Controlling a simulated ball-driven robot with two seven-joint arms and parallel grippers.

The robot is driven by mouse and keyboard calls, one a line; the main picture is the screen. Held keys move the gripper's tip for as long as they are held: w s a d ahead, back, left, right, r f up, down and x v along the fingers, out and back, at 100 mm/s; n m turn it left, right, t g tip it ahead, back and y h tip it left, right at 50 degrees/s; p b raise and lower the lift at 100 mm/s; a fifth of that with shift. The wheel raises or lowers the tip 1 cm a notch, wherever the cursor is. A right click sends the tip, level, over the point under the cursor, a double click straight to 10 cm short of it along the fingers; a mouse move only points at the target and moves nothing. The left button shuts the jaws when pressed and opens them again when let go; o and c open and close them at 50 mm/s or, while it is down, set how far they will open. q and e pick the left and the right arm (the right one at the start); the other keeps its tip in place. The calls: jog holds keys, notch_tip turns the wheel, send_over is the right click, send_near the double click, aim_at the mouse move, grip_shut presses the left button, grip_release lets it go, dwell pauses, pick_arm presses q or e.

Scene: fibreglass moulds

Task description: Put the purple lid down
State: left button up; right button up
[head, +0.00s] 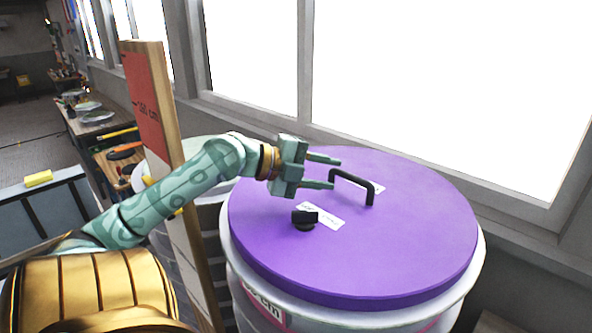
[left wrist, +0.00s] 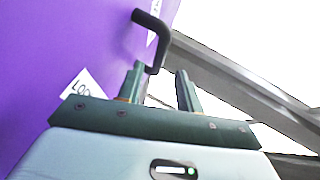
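The round purple lid (head: 410,240) lies about level on top of a large white barrel (head: 470,290), and its edge seems to rest at the barrel's rim. The lid has a black bar handle (head: 355,183), a black knob (head: 304,219) and white labels. My left gripper (head: 337,172) reaches in from the left above the lid, its fingers apart and pointing at the handle. In the left wrist view the handle (left wrist: 150,38) is near the open fingertips (left wrist: 160,78), with nothing clamped between them. My right gripper is not in view.
A wooden height board (head: 160,110) with a red top stands left of the barrel, close to my left arm. Bright windows and a sill (head: 430,188) run behind the barrel. Workbenches with tools (head: 110,140) line the far left, beside open floor.

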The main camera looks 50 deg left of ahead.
pick_arm(q)
jog(key=v, duration=0.8)
jog(key=shift+s+b, duration=0.15)
jog(key=shift+b, duration=0.25)
